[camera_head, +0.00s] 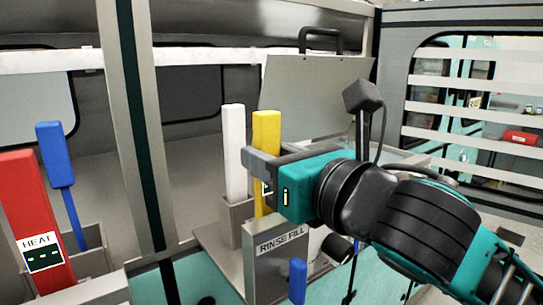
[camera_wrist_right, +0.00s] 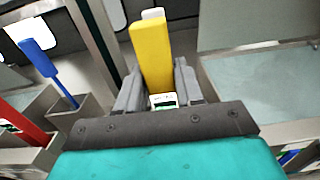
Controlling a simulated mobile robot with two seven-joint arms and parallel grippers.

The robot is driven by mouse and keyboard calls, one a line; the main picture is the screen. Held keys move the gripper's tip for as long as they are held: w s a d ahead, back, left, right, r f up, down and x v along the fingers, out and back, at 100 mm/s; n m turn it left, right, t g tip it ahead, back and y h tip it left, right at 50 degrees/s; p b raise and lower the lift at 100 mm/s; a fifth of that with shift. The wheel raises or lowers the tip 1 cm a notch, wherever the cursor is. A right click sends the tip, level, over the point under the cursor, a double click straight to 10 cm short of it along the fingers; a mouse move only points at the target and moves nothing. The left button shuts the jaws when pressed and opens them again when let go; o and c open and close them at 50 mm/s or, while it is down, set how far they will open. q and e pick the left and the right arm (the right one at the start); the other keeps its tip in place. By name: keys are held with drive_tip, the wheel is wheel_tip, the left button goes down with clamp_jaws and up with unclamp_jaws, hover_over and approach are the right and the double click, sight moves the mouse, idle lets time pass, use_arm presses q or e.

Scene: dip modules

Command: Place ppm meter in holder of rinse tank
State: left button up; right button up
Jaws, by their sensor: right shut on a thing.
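The ppm meter, a tall yellow bar (camera_head: 266,128), stands upright between the fingers of my right gripper (camera_head: 258,160), which is shut on it. In the right wrist view the yellow meter (camera_wrist_right: 152,58) stands between the fingers, with a small display panel low on it. The rinse tank's front carries a "RINSE FILL" panel (camera_head: 262,262). The meter's lower end comes down just behind this panel. I cannot tell whether it sits in a holder. A grey holder (camera_head: 236,215) with a white bar (camera_head: 234,150) is just left of the meter. My left gripper is not in view.
A red bar (camera_head: 32,215) labelled HEAT and a blue bar (camera_head: 60,165) stand at the left. A metal post (camera_head: 140,120) separates them from the rinse side. A raised lid (camera_head: 315,95) is behind the meter.

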drive_tip(key=shift+f, duration=0.1)
drive_tip(key=shift+f, duration=0.1)
drive_tip(key=o, duration=0.9)
drive_tip(key=shift+o, duration=0.2)
